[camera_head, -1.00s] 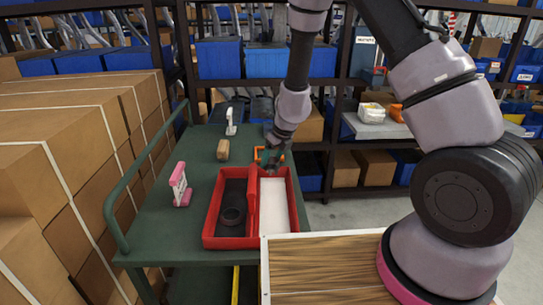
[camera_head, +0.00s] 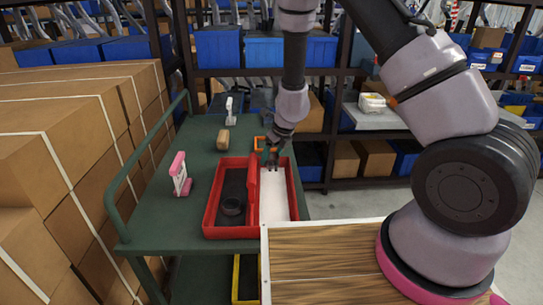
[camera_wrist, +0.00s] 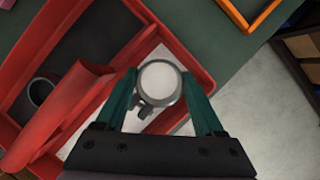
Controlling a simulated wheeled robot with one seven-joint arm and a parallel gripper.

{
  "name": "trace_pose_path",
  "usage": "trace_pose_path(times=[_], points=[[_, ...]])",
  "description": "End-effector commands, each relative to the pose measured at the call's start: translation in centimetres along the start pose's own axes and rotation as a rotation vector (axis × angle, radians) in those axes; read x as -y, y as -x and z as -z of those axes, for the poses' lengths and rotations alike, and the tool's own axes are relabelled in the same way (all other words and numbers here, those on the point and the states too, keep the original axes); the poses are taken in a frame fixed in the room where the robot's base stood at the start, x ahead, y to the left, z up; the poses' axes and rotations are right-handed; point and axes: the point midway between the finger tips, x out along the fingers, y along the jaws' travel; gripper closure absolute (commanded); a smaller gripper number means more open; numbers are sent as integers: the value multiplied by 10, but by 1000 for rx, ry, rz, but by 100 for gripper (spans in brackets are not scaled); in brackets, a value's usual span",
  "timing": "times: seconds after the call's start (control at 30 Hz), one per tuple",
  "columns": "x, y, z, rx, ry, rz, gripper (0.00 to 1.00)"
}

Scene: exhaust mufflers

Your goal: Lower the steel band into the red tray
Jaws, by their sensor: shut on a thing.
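The steel band (camera_wrist: 145,102) is a grey ring with a small clamp lug, held between the two teal fingers of my gripper (camera_wrist: 160,78). In the head view my gripper (camera_head: 272,158) hangs over the far part of the red tray's right compartment, and the band is too small to make out there. The red tray (camera_head: 253,198) has a divider, a dark-lined left compartment and a white-lined right one. In the wrist view the tray (camera_wrist: 186,58) shows the white lining below the band. The gap between band and lining cannot be judged.
A dark ring (camera_head: 232,206) lies in the left compartment. An orange frame (camera_head: 262,137) lies beyond the tray on the green cart (camera_head: 165,222). A wooden surface (camera_head: 325,262) is in front.

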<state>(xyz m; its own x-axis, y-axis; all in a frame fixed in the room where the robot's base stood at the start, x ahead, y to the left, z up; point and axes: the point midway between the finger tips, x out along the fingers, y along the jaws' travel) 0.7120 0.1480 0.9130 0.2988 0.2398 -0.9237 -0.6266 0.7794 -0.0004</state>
Motion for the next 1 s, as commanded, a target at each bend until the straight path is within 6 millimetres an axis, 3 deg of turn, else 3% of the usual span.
trace_pose_path(times=[1.0], points=[[0,-13,5,-1,-1,-2,91]])
